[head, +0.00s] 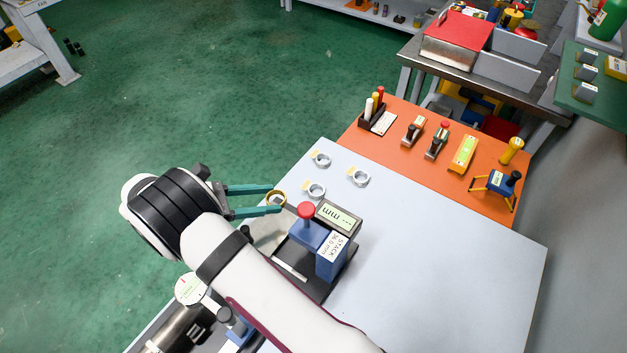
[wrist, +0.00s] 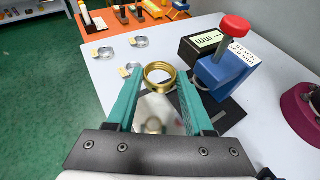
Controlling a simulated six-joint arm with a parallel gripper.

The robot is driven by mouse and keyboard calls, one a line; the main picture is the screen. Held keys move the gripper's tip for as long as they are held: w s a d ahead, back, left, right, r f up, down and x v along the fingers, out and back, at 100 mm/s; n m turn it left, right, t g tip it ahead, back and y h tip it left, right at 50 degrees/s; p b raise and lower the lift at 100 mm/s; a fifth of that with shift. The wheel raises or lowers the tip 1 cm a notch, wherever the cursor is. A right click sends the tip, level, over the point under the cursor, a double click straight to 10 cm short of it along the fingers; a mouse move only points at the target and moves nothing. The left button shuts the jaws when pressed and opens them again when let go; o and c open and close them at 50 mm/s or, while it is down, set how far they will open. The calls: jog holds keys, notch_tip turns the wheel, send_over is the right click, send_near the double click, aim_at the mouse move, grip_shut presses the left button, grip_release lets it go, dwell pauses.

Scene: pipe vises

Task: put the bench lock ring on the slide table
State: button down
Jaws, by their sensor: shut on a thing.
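My gripper (head: 275,201) is shut on a gold-coloured ring (wrist: 159,67), which sits between the tips of its two teal fingers. The ring also shows in the head view (head: 276,193). It is held above a pale, shiny plate (wrist: 165,108), beside the blue gauge stand (head: 308,235). The plate may be the slide table, but I cannot tell for sure. The stand has a red knob (head: 306,209), a dark base and a label reading STACK. My arm hides part of the base in the head view.
Several silver rings, one of them here (head: 321,160), lie with yellow tags on the pale table (head: 430,250) beyond the stand. A display box (head: 338,216) stands against the gauge. An orange bench (head: 400,150) holds tools behind.

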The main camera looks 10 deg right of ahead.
aim_at(264, 229)
jog(key=shift+s+a+f+n+t, duration=0.3)
jog(key=shift+s+a+f+n, duration=0.1)
jog(key=shift+a+f, duration=0.3)
jog(key=shift+f, duration=3.05)
jog(key=shift+f, duration=0.55)
jog(key=shift+c, duration=1)
grip_release()
jog(key=v, duration=1.5)
jog(key=shift+s+a+r, duration=0.2)
jog(key=shift+r, duration=0.15)
